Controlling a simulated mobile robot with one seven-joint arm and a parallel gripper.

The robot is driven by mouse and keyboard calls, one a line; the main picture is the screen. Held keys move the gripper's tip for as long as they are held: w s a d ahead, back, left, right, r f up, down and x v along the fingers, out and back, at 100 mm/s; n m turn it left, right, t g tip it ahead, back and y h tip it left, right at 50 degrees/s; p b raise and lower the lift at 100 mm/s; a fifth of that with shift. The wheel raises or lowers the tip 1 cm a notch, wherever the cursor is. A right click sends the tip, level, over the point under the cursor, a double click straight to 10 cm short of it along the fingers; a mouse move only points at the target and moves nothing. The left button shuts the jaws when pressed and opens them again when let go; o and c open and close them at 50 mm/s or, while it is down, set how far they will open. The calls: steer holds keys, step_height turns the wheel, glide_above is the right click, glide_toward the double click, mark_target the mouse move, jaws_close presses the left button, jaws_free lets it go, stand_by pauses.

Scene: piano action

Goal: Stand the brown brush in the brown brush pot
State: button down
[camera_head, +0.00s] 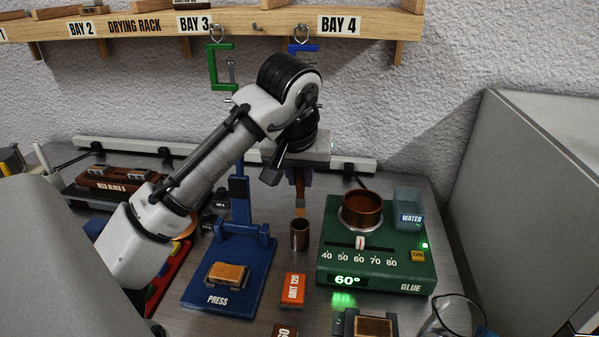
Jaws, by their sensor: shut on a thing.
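My gripper (300,175) points down over the bench and is shut on the brown brush (300,200). The brush hangs upright with its lighter tip downward; its upper part is hidden by the gripper. The brown brush pot (299,236) is a small dark-brown cylinder with an open top, standing on the bench. In the picture the brush tip shows just above the pot's far rim. I cannot tell from this one view whether it is directly over the opening.
The green glue heater (376,270) with its copper pot (362,210) stands close right. The blue press (230,265) stands close left. An orange grit block (292,290) lies in front of the brush pot. The drying rack (230,22) hangs on the wall with clamps below.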

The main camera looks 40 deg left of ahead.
steer(key=shift+f+b, duration=1.5)
steer(key=shift+f, duration=1.25)
steer(key=c, duration=1.3)
jaws_free()
steer(key=shift+o, duration=0.2)
step_height(320, 180, up, 13)
glide_above(300, 199)
steer(key=s+d, duration=0.3)
steer(key=s, duration=0.2)
steer(key=shift+w+a+f, duration=0.1)
steer(key=shift+w+a, duration=0.05)
steer(key=shift+w, duration=0.05)
